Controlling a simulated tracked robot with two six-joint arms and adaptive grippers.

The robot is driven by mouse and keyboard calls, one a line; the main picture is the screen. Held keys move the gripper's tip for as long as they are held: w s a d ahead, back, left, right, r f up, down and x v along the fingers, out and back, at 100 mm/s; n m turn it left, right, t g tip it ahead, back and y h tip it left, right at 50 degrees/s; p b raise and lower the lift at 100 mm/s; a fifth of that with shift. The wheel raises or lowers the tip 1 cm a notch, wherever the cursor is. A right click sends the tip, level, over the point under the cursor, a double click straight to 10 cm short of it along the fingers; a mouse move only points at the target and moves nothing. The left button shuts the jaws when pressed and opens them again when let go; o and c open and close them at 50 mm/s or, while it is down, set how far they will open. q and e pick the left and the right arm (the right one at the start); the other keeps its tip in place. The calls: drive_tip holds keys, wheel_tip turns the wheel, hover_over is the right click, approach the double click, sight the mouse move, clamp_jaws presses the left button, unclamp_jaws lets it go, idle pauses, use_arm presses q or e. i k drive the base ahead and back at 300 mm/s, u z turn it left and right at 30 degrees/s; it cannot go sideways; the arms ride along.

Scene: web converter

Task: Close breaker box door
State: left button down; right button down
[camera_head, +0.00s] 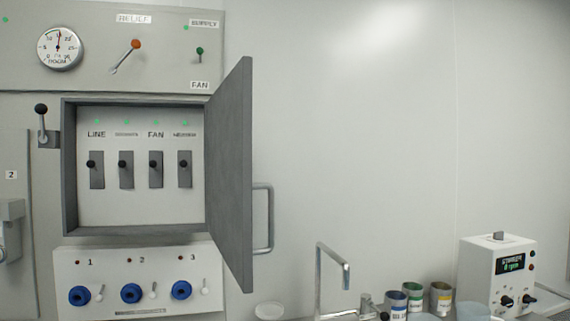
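The breaker box (70,170) is set in the grey panel on the left of the head view. Its door (232,175) is grey, hinged on the box's right side, and stands wide open, swung out toward me. A metal bar handle (270,218) is on the door's far face, showing past its right edge. Inside the box are several black-knobbed switches (125,169) under green lights, with labels that include LINE and FAN. Neither of my grippers is in the head view.
A gauge (59,49) and a red-knobbed lever (135,44) sit above the box. A panel with blue sockets (131,293) is below. A faucet (332,270), several cans (413,298) and a white instrument (497,277) stand at lower right. The wall right of the door is bare.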

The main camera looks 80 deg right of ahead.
sight(230, 186)
drive_tip(key=z, duration=0.8)
drive_tip(key=k, duration=0.9)
drive_tip(key=z, duration=1.35)
drive_tip(key=i, duration=1.25)
drive_tip(key=u, duration=0.95)
drive_tip(key=k, duration=0.8)
drive_tip(key=z, duration=0.1)
drive_tip(key=i, duration=0.1)
drive_tip(key=z, duration=0.25)
